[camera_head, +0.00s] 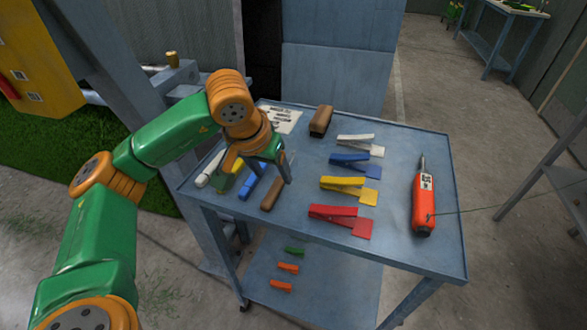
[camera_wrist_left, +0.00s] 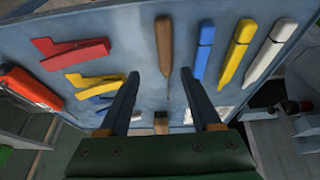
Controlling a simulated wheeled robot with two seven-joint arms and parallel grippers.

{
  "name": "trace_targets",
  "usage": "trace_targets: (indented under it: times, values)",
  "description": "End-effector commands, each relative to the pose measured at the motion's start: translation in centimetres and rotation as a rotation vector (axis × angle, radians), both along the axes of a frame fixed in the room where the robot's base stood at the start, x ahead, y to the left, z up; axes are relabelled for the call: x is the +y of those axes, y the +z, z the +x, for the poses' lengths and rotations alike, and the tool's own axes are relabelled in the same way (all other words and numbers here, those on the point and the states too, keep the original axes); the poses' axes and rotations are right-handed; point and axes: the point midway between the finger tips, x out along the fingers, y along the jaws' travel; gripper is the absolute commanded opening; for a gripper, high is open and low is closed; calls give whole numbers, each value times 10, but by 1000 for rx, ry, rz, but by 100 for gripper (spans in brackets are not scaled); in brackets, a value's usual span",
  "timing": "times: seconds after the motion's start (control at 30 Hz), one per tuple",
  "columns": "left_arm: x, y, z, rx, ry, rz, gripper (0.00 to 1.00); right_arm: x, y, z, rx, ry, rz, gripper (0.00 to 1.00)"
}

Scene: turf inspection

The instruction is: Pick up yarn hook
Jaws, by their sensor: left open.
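The yarn hook, a brown handle (camera_head: 272,193) with a thin metal shaft, lies on the blue-grey cart top (camera_head: 300,235) left of centre. In the left wrist view the yarn hook (camera_wrist_left: 163,45) stands upright in the picture, its thin tip toward my fingers. My left gripper (camera_head: 284,172) is open and empty above the table near the yarn hook. In the left wrist view the open fingers (camera_wrist_left: 158,74) straddle the line of the hook, with its handle beyond the fingertips. My arm partly hides that side of the table. My right gripper is not shown.
Blue (camera_wrist_left: 203,50), yellow (camera_wrist_left: 236,52) and white (camera_wrist_left: 270,50) pen-like tools lie beside the hook. Red (camera_head: 340,218), yellow (camera_head: 350,188), blue (camera_head: 356,163) and white (camera_head: 358,142) tools lie right. An orange device (camera_head: 423,203) and brown block (camera_head: 321,120) also lie there.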

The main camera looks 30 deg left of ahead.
Motion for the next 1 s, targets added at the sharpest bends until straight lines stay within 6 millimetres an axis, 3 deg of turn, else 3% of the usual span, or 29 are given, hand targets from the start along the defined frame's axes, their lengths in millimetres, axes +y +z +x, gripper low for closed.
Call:
trace_targets:
  times: [0.13,0.47,1.0]
  values:
    - [12,-8,2,7,10,43,65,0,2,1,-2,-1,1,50]
    - [10,-61,22,7,8,37,65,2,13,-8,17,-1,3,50]
    - [10,-67,23,4,7,36,65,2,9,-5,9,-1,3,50]
